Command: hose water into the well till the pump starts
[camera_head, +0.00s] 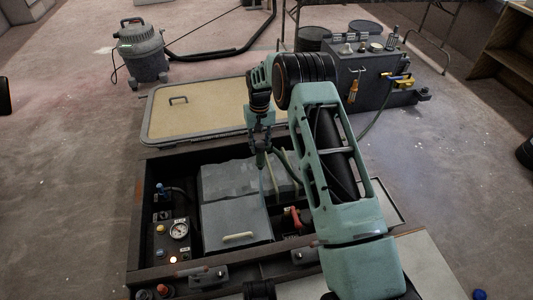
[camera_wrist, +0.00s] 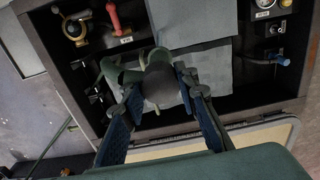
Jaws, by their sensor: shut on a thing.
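My gripper (camera_head: 261,150) is over the open well box (camera_head: 137,215), pointing down. In the wrist view my gripper (camera_wrist: 160,88) is shut on a dark green hose nozzle (camera_wrist: 158,72), between its two blue-padded fingers. The nozzle's green hose (camera_head: 377,122) runs back toward the grey cabinet at the right. Thin pale streaks show under the nozzle in the head view; I cannot tell whether they are water. The pump and water level are not clearly visible.
A grey lidded box (camera_head: 235,222) and a red valve handle (camera_head: 296,217) sit inside the well box. A tan hatch panel (camera_head: 205,110) lies behind it. The grey cabinet (camera_head: 360,82) stands back right, a vacuum (camera_head: 142,50) back left.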

